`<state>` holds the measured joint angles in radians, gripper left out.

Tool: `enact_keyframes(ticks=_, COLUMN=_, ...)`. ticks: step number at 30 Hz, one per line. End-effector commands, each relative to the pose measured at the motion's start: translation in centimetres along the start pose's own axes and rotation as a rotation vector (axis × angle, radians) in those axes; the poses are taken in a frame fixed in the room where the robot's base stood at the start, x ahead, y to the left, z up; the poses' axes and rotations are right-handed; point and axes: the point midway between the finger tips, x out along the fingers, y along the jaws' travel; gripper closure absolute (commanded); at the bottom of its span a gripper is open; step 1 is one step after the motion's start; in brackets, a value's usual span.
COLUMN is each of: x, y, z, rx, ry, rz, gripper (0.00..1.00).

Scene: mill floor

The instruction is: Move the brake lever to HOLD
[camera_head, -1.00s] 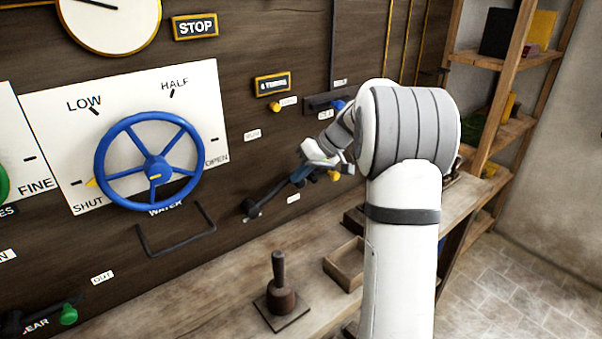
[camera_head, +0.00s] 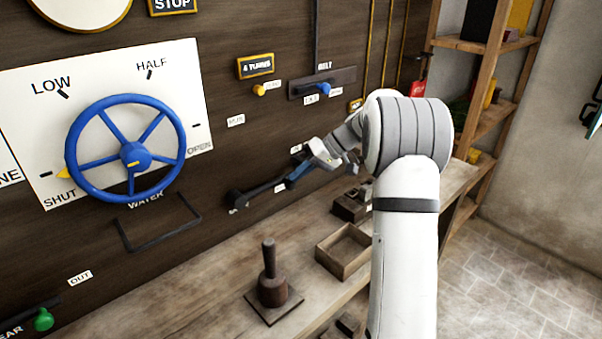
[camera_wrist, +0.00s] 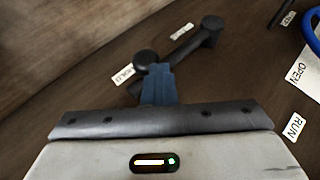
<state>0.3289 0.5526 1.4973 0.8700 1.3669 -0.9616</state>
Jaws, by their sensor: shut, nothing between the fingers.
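The brake lever (camera_head: 262,190) is a black bar on the dark wall panel. In the head view it runs from its pivot at lower left up and right to my gripper (camera_head: 291,183). In the wrist view the lever (camera_wrist: 180,44) ends in a round black knob beside the white HOLD label (camera_wrist: 123,74). The blue fingers of my gripper (camera_wrist: 158,72) are shut and empty, right at this knob; I cannot tell whether they touch it. The RUN label (camera_wrist: 293,127) is at the right; it also shows in the head view (camera_head: 236,121).
A blue handwheel (camera_head: 135,155) is on the panel to the left, with a black bracket (camera_head: 160,225) below. On the bench below stand a dark wooden stamp-like tool (camera_head: 271,280) and an open wooden box (camera_head: 343,250). A yellow knob (camera_head: 259,90) and blue knob (camera_head: 323,88) are above.

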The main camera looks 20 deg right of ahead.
Motion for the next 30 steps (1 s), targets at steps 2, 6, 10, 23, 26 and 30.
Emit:
enact_keyframes(ticks=2, x=0.6, y=0.5, z=0.5, rx=0.008, ry=-0.014, rz=0.0, gripper=1.0)
enact_keyframes(ticks=6, x=0.7, y=0.5, z=0.6, rx=0.008, ry=-0.017, rz=-0.001, gripper=1.0)
enact_keyframes(ticks=10, x=0.4, y=0.1, z=0.5, rx=0.008, ry=-0.017, rz=-0.001, gripper=1.0)
enact_keyframes(ticks=23, x=-7.0, y=-2.5, z=-0.7, rx=-0.002, ry=-0.001, rz=0.002, gripper=1.0)
enact_keyframes(ticks=26, x=-9.1, y=-2.4, z=-0.8, rx=-0.004, ry=0.0, rz=0.002, gripper=1.0)
enact_keyframes(ticks=30, x=-11.2, y=-2.4, z=-0.8, rx=-0.004, ry=-0.002, rz=0.001, gripper=1.0)
